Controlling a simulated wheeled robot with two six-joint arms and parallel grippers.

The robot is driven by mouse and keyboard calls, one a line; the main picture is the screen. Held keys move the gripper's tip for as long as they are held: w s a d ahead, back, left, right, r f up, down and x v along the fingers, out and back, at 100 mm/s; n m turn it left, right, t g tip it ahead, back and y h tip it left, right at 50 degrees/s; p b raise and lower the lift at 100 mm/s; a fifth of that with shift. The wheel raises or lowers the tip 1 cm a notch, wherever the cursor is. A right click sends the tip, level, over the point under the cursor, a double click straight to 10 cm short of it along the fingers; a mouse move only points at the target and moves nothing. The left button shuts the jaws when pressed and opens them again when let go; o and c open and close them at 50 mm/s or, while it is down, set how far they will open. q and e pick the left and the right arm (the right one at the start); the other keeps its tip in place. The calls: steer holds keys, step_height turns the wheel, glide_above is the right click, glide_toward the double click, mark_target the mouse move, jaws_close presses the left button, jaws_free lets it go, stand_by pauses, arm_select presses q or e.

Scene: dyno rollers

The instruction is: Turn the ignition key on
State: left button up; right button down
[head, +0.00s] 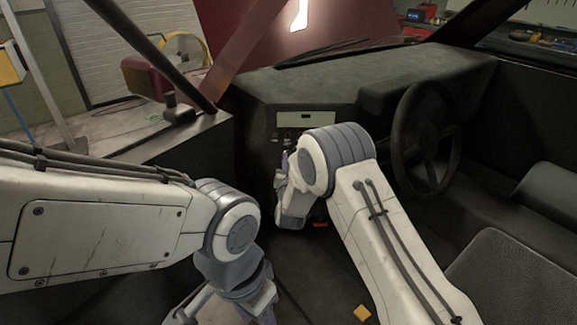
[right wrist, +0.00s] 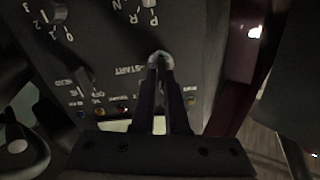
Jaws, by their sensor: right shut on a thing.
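The ignition key (right wrist: 161,57) shows in the right wrist view as a small pale metallic piece on the dark dash panel (right wrist: 205,75), beside an upside-down START label. My right gripper (right wrist: 162,70) is shut on it, and the fingertips hide most of it. How far the key is turned cannot be told. In the head view my right gripper (head: 283,165) reaches the centre of the dashboard (head: 258,95), and my arm hides the key. My left gripper (head: 225,310) is low at the bottom edge, away from the dashboard; its fingertips are not clearly seen.
A steering wheel (head: 425,135) stands to the right of my right arm. A light display panel (head: 306,119) is just above my right gripper. In the right wrist view, a selector knob (right wrist: 54,13) and several small coloured lights sit near the key. Dark seats fill the lower right.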

steer(key=shift+d+f+m+b, duration=0.1)
steer(key=shift+d+m+b, duration=0.05)
steer(key=shift+m+b, duration=1.45)
steer(key=shift+d+f+m+b, duration=0.1)
steer(key=shift+m+b, duration=1.4)
steer(key=shift+b, duration=0.05)
steer(key=shift+r, duration=0.1)
steer(key=c, duration=0.9)
jaws_free()
steer(key=s, duration=1)
steer(key=shift+s+d+b, duration=0.1)
steer(key=shift+s+b, duration=0.1)
steer(key=shift+b, duration=0.1)
